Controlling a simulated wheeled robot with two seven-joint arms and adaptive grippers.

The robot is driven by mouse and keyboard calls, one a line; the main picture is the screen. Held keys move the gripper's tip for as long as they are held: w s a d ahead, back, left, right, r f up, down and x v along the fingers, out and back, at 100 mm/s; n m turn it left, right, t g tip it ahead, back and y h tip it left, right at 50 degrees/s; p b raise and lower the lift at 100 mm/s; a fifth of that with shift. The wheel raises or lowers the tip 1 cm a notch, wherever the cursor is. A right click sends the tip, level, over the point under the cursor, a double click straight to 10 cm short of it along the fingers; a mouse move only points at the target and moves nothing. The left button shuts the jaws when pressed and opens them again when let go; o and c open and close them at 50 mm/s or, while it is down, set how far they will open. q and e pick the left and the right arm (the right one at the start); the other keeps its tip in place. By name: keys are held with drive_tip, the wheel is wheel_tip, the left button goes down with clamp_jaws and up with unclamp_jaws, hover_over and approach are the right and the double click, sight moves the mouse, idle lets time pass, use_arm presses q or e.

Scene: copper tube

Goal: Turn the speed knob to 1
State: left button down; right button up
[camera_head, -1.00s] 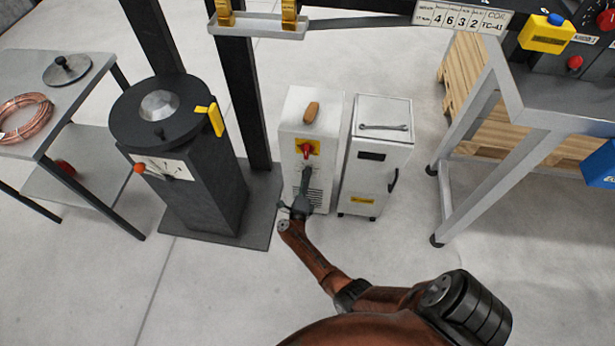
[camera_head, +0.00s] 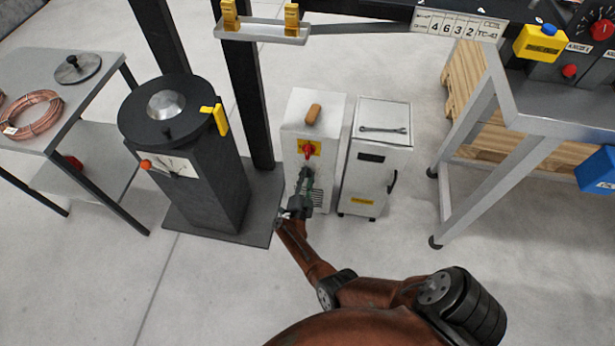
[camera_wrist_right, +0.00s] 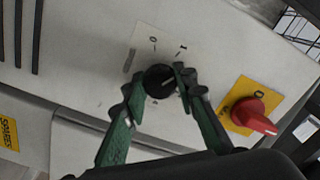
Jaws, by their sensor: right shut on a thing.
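The speed knob (camera_wrist_right: 158,80) is a small black round knob on the white face of a cabinet (camera_head: 294,195). In the right wrist view the marks 0 and 1 are printed above it, with 1 on the right. A short pale line on the knob seems to slant toward the upper right; its exact setting is hard to read. My right gripper (camera_wrist_right: 152,88), with green fingers, is shut on the knob, one finger on each side. My left gripper is not in view.
A red rotary switch (camera_wrist_right: 253,115) on a yellow plate sits close to the right finger. A second white cabinet (camera_head: 375,190) with a wrench on top stands just right. A dark pedestal machine (camera_head: 205,190) stands left. Floor in front is clear.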

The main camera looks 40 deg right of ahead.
drive_tip(key=shift+n, duration=1.2)
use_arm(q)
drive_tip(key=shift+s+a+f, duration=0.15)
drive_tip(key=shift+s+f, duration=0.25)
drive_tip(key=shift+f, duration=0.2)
use_arm(e)
drive_tip(key=shift+f+n, duration=0.1)
drive_tip(key=shift+n, duration=0.2)
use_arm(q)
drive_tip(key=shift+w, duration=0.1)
use_arm(e)
drive_tip(key=o, duration=1.2)
drive_tip(key=shift+c, duration=0.2)
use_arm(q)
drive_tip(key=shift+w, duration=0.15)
